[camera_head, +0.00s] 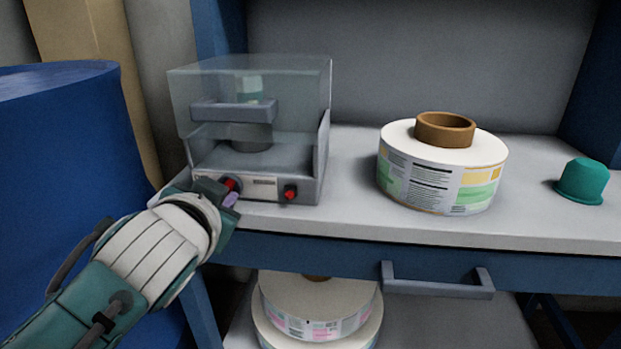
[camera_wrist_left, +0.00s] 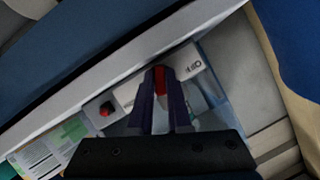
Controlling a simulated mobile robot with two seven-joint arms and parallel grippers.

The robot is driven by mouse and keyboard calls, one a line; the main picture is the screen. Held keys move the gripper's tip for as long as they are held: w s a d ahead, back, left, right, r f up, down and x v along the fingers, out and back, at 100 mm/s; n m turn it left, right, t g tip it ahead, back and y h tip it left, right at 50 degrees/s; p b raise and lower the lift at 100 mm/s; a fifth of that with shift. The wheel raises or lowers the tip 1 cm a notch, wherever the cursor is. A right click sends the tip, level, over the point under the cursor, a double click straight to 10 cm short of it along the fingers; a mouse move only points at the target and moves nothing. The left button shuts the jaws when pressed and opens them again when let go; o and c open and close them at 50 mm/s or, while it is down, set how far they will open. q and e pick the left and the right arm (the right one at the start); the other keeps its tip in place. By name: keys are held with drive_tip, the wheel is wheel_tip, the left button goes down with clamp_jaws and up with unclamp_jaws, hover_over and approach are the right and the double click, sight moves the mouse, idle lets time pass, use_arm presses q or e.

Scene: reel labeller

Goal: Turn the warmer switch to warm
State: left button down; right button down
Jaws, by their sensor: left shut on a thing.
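The machine (camera_head: 255,160) with a clear cover stands on the bench. Its front panel has a red switch (camera_head: 230,184) at the left and a second red knob (camera_head: 290,193) at the right. My left gripper (camera_head: 233,192) is at the left end of the panel, shut on the left red switch. In the left wrist view the red switch (camera_wrist_left: 160,79) shows between the two dark fingers, and the other red knob (camera_wrist_left: 106,108) stands free to the left. Small dark lettering (camera_wrist_left: 193,67) is beside the held switch. The fingers partly hide the switch. My right gripper is not in view.
A large label reel (camera_head: 440,175) with a brown core lies on the bench, with a green cap (camera_head: 582,181) at the right. A drawer handle (camera_head: 437,282) juts out below the bench edge. More reels (camera_head: 317,305) lie on the lower shelf. A blue drum (camera_head: 60,180) stands at the left.

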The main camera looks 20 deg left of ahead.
use_arm(q)
drive_tip(key=shift+m+y+b, duration=0.45)
drive_tip(key=shift+m+y, duration=0.05)
drive_tip(key=shift+m, duration=0.1)
drive_tip(key=shift+r, duration=0.1)
drive_tip(key=c, duration=1.1)
unclamp_jaws()
drive_tip(key=shift+c, duration=0.2)
